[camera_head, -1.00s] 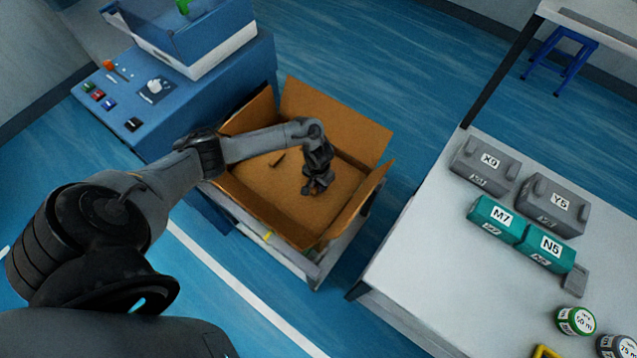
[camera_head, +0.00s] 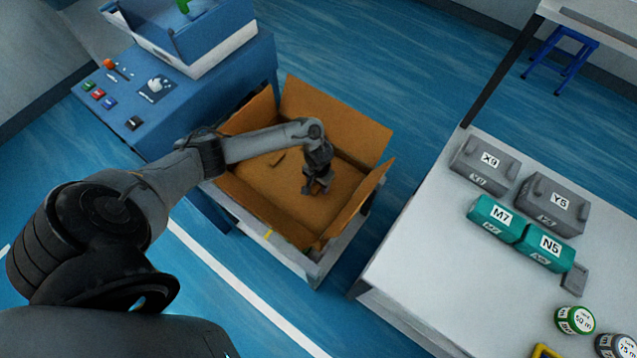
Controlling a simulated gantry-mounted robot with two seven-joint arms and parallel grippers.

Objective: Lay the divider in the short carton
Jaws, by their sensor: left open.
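The short carton (camera_head: 342,125) is an open brown cardboard box with its flaps spread, on a low stand between the blue bench and the white table. A flat brown sheet, which looks like the divider (camera_head: 268,188), covers the inside at the bottom; I cannot tell it surely from the carton's floor. A small dark slot or mark shows on it. My left gripper (camera_head: 316,187) points down inside the carton, open, over the right part of the brown surface. I cannot tell whether its fingertips touch it. My right gripper is not in view.
A blue bench (camera_head: 180,113) with a blue bin (camera_head: 215,30) and small coloured parts stands at the upper left. A white table (camera_head: 440,240) on the right holds grey boxes (camera_head: 555,203), teal boxes (camera_head: 520,234) and round tins (camera_head: 575,320). Blue floor lies between.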

